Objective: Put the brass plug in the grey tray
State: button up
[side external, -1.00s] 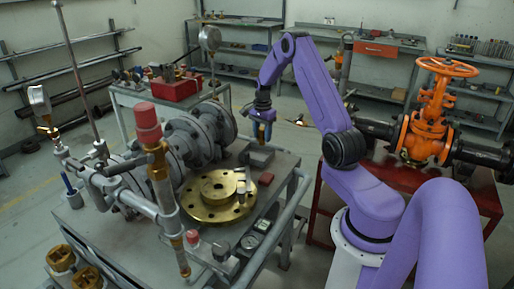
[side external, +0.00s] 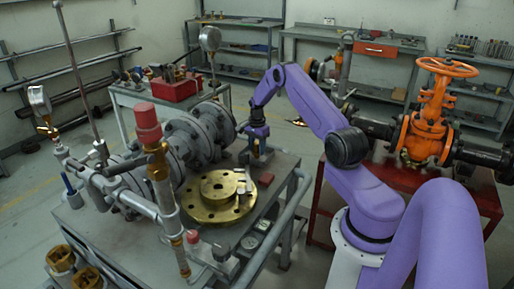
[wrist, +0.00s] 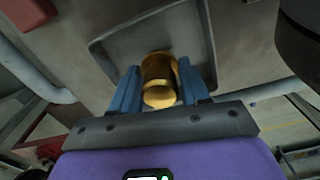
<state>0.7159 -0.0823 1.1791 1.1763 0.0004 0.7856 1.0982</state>
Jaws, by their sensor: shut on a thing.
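The brass plug (wrist: 157,72) is a short golden cylinder, held between the two blue fingers of my gripper (wrist: 159,90). The grey tray (wrist: 101,52) is shallow, with a raised rim, and lies on the bench top. In the wrist view the plug and fingers are in front of the tray's floor, toward its near side. In the side view my gripper (side external: 257,155) is low over the tray's spot and hides most of the tray. The plug cannot be made out there. I cannot tell whether the plug touches the tray floor.
A large brass flange (side external: 207,207) lies on the bench, left of and nearer than my gripper. A small red block (side external: 265,179) lies beside it and shows in the wrist view (wrist: 27,12). Grey flanged pipework (side external: 185,138) stands close on the left. A grey rail (side external: 283,219) runs along the bench's right edge.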

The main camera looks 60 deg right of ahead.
jog(key=shift+f, duration=0.1)
jog(key=o, duration=1.3)
